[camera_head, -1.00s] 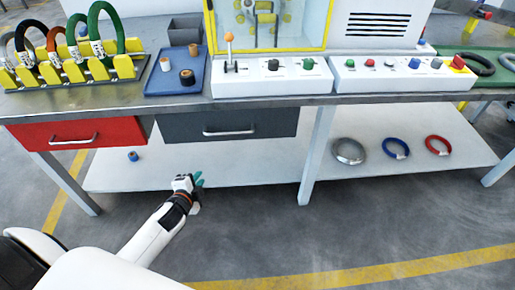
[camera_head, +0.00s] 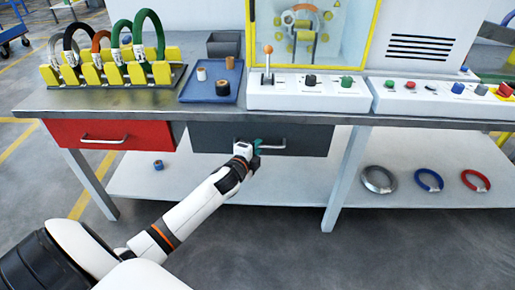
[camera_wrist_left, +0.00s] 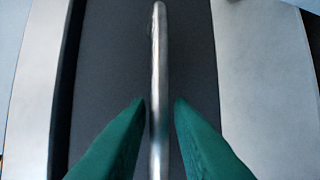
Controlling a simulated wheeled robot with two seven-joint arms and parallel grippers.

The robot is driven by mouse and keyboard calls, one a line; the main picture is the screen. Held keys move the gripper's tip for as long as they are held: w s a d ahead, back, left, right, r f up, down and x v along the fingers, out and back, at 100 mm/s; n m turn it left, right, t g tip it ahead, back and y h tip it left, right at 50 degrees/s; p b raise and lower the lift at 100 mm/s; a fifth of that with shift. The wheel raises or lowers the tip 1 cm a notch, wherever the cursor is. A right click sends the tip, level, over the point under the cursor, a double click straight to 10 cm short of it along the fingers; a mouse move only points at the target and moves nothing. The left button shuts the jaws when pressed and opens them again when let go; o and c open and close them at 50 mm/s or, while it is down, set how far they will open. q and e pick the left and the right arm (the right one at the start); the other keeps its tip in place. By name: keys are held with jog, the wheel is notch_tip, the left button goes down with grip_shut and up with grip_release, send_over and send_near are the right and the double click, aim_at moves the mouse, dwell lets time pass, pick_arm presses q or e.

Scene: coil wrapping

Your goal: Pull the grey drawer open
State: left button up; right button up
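The grey drawer (camera_head: 310,140) sits under the workbench top and looks closed. Its silver bar handle (camera_head: 287,147) runs across the front. In the left wrist view the handle (camera_wrist_left: 158,60) stands upright in the picture, in front of the dark drawer face (camera_wrist_left: 190,60). My left gripper (camera_head: 256,147) is at the left part of the handle. Its two green fingertips (camera_wrist_left: 158,102) are on either side of the bar, with a narrow gap visible on each side, so it is open around the handle. My right gripper is in neither view.
A red drawer (camera_head: 110,134) is left of the grey one. A blue tray (camera_head: 212,88) and a white control box (camera_head: 310,94) stand on the bench. Below, a lower shelf (camera_head: 300,190) holds several rings and a small blue roll (camera_head: 158,165). A bench leg (camera_head: 345,180) stands right of the drawer.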

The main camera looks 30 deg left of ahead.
pick_arm(q)
jog(key=shift+w+a, duration=0.1)
jog(key=shift+w, duration=0.4)
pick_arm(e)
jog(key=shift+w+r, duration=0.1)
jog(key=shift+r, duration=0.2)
pick_arm(q)
jog(key=shift+f, duration=0.1)
grip_shut()
jog(key=shift+s, duration=0.1)
